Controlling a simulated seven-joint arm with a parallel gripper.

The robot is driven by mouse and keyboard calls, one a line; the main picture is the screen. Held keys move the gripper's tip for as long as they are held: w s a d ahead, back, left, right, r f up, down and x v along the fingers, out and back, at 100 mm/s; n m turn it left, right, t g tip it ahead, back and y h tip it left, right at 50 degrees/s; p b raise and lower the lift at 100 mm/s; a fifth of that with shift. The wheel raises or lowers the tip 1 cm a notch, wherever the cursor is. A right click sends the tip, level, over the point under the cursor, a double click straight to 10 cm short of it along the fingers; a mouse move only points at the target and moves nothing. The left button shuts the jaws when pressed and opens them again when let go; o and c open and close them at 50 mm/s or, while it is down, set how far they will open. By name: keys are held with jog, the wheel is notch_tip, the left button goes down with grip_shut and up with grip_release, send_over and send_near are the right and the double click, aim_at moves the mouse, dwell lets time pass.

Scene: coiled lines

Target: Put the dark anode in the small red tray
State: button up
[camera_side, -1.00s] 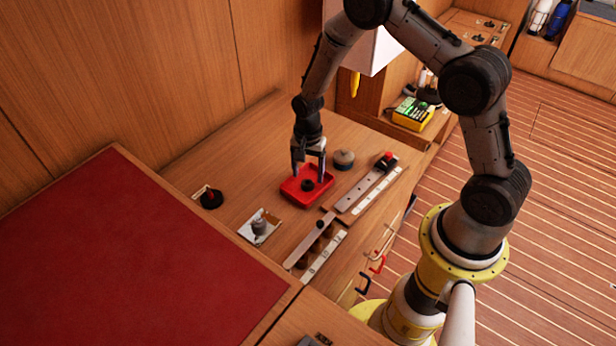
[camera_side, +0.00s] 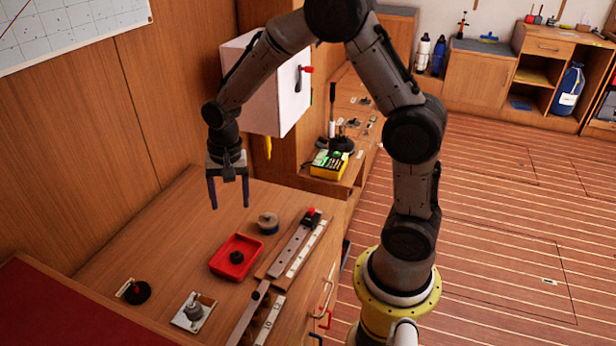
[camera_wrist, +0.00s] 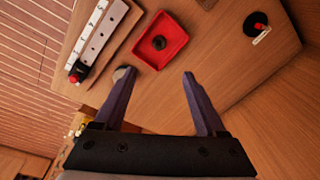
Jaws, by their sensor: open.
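The dark anode (camera_side: 236,257), a small dark ring-shaped piece, lies inside the small red tray (camera_side: 217,268) on the wooden worktop. It also shows in the wrist view as a dark round piece (camera_wrist: 158,42) on the floor of the red tray (camera_wrist: 174,60), clear of the walls. My gripper (camera_side: 230,206) is open and empty, raised well above the worktop, with its fingers pointing down. In the wrist view both fingers of my gripper (camera_wrist: 157,75) stand wide apart with nothing between them, and the tray shows beyond their tips.
A grey round piece (camera_side: 268,223) stands just behind the tray. Long strips with a red-topped part (camera_side: 310,216) lie to its right. A metal fitting on a plate (camera_side: 194,311) and a black disc with a red mark (camera_side: 137,292) sit front left. A white cabinet (camera_side: 262,95) hangs behind my gripper.

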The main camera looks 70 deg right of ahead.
jog(key=s+a+r+n+t, duration=0.25)
jog(key=s+r+n, duration=0.35)
jog(key=s+r, duration=0.6)
jog(key=s+r+n+t, duration=0.2)
jog(key=s+n, duration=0.3)
jog(key=s, duration=0.5)
jog(key=shift+s+a+r+n, duration=0.2)
jog(key=shift+a+r+n, duration=0.25)
jog(key=shift+r, duration=0.25)
